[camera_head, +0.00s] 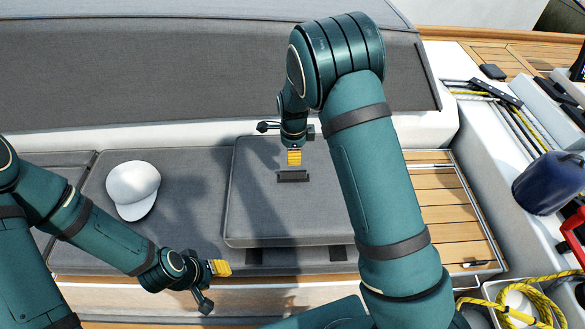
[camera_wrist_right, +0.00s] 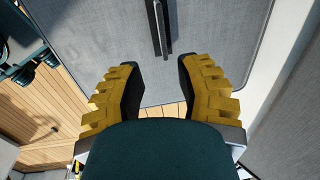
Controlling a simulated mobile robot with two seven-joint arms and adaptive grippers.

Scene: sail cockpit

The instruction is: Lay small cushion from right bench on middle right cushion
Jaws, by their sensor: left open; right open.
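A small grey square cushion (camera_head: 260,205) with a dark strap handle (camera_head: 293,176) lies over the right end of a long grey seat cushion (camera_head: 190,190) in the head view. My right gripper (camera_head: 294,160) hangs just above the small cushion, by the strap. In the right wrist view its yellow-padded fingers (camera_wrist_right: 158,85) are spread, with nothing between them. The strap (camera_wrist_right: 157,28) and the grey cushion face (camera_wrist_right: 220,30) show beyond the fingertips. My left gripper (camera_head: 222,268) is empty and open at the bench's front edge, left of the small cushion.
A white cap (camera_head: 133,190) lies on the long cushion. A grey backrest (camera_head: 200,75) runs behind. Bare wooden slats (camera_head: 450,205) lie to the right. A blue container (camera_head: 550,182), ropes (camera_head: 535,290) and poles stand further right. My right arm hides part of the bench.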

